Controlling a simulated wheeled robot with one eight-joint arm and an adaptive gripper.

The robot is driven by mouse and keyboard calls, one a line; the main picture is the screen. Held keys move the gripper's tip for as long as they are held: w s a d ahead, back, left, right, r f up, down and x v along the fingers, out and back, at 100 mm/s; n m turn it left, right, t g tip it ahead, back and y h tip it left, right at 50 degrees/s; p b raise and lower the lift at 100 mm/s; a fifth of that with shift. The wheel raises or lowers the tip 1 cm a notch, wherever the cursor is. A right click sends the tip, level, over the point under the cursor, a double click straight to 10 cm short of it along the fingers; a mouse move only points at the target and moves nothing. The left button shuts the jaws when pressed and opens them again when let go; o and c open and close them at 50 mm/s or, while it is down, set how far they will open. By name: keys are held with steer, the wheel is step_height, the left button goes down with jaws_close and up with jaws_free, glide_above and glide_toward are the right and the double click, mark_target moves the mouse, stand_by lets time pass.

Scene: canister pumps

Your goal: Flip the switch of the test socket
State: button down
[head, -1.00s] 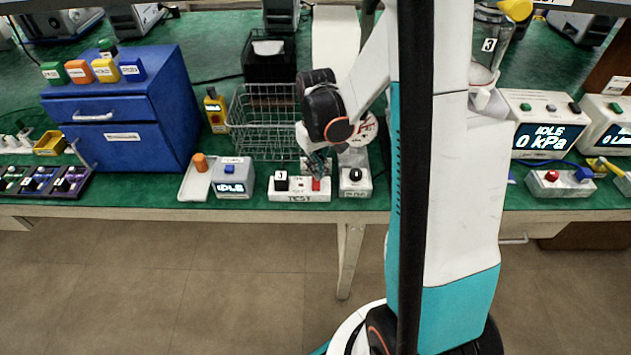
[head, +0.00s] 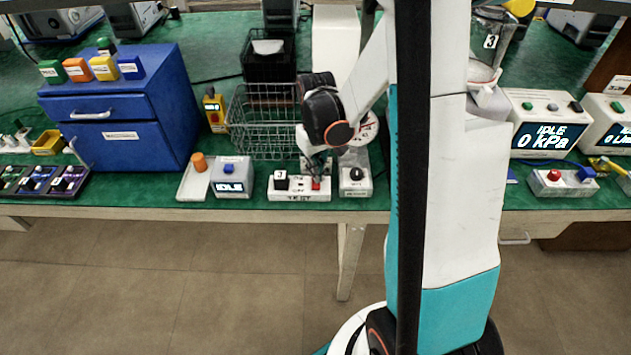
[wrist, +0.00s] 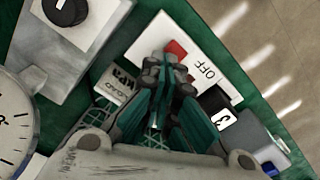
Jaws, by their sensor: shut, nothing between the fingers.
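The test socket (head: 299,196) is a white strip near the table's front edge, marked TEST. A red switch (head: 316,184) sits on its right part and a black numbered plug (head: 281,181) at its left end. In the wrist view the socket (wrist: 222,82) shows the word OFF beside the red switch (wrist: 176,48), and the plug (wrist: 221,117) reads 3. My gripper (head: 317,176) points down over the switch, fingers together and empty. In the wrist view its fingertips (wrist: 168,62) overlap the switch's edge and partly hide it; I cannot tell whether they touch.
A grey box with a black knob (head: 356,175) stands close on the right. A grey IDLE box (head: 232,178) with a blue button stands on the left. A wire basket (head: 262,122) is behind. Open floor lies in front of the table.

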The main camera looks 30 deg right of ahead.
steer(key=shift+f, duration=0.3)
steer(key=shift+r, duration=0.15)
steer(key=shift+r+p, duration=2.25)
steer(key=shift+r, duration=1.15)
steer(key=shift+a+r, duration=0.15)
steer(key=s+a+r+t, duration=0.7)
steer(key=s+a+r, duration=0.6)
steer(key=r, duration=0.4)
steer(key=shift+a+r+n, duration=0.15)
steer(key=shift+a+n, duration=0.25)
steer(key=shift+a, duration=0.1)
